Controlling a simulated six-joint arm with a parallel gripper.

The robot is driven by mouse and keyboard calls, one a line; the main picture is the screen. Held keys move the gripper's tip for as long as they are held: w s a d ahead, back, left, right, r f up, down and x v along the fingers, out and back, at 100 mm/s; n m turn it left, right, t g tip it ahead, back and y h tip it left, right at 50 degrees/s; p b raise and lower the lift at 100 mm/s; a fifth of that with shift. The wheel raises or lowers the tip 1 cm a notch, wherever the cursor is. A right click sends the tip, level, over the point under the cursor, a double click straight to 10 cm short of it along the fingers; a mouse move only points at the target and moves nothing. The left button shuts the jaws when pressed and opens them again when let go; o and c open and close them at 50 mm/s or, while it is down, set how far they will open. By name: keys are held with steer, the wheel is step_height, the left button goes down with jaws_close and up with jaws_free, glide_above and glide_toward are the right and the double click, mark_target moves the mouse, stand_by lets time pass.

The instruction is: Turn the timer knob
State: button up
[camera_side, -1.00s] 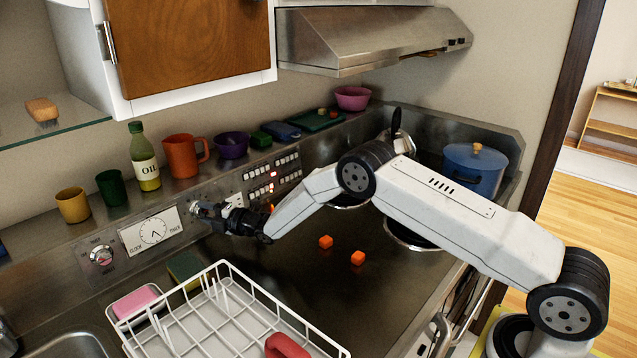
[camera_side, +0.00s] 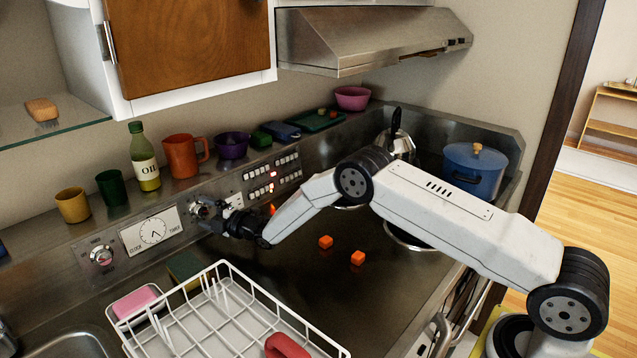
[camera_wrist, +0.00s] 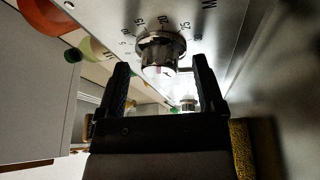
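The timer knob (camera_side: 201,208) is a round metal knob on the steel back panel, just right of the clock face (camera_side: 152,231). In the wrist view the knob (camera_wrist: 160,52) shows a ring of numbers around it, among them 5, 15, 25 and 30. My gripper (camera_side: 222,213) is in front of and right of the knob, close to it. In the wrist view my gripper (camera_wrist: 161,62) is open, with the two dark fingers apart on either side below the knob. Neither finger appears to touch it, and nothing is between them.
Another knob (camera_side: 102,254) is left of the clock. A button panel (camera_side: 272,177) is right of my gripper. A white dish rack (camera_side: 215,310) stands in front. Two orange cubes (camera_side: 326,242) lie on the hob. Cups and an oil bottle (camera_side: 144,165) line the ledge above.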

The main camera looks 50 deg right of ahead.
steer(key=shift+s, duration=0.1)
stand_by(0.3)
steer(key=shift+v, duration=3.75)
steer(key=shift+r, duration=0.1)
